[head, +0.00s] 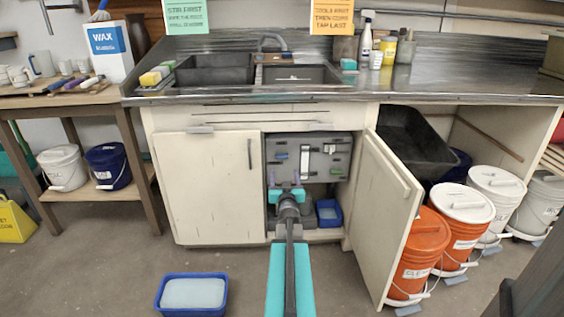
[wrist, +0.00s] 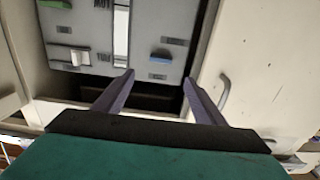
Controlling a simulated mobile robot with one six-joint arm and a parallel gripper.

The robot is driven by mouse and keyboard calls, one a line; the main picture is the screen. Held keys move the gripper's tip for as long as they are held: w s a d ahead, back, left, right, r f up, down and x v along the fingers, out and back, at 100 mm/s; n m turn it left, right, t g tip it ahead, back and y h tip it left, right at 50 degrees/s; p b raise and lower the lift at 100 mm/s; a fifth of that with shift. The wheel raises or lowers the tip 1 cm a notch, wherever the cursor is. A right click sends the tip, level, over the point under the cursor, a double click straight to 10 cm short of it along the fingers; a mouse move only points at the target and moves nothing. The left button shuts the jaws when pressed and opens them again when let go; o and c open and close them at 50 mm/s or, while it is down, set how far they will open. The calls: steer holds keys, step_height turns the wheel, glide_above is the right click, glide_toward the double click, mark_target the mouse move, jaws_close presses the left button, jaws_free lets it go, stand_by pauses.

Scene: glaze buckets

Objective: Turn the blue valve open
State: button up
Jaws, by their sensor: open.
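The blue valve (head: 281,156) is a small, short blue handle on the left of a grey panel (head: 316,143) inside the open cabinet under the sink. In the wrist view, which looks upside down, the blue valve (wrist: 159,56) lies flat across the panel beside a small label. My gripper (head: 286,185) is in front of the panel, below the blue valve in the head view. In the wrist view my gripper (wrist: 158,77) is open and empty, its fingertips apart from the valve, which appears between and beyond them.
The panel also bears a white handle (wrist: 80,57), a green handle (wrist: 55,4) and a pale vertical strip (wrist: 121,32). The open cabinet door (head: 383,215) stands to the right, the closed door (head: 208,190) to the left. A blue tub (head: 192,293) sits on the floor.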

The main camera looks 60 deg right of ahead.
mark_target(282, 158)
steer(key=shift+d, duration=0.1)
steer(key=shift+b+x, duration=1.25)
steer(key=shift+x, duration=5.55)
steer(key=shift+f, duration=0.1)
steer(key=c, duration=1)
steer(key=shift+a, duration=0.25)
steer(key=shift+c, duration=0.3)
steer(key=shift+d, duration=0.25)
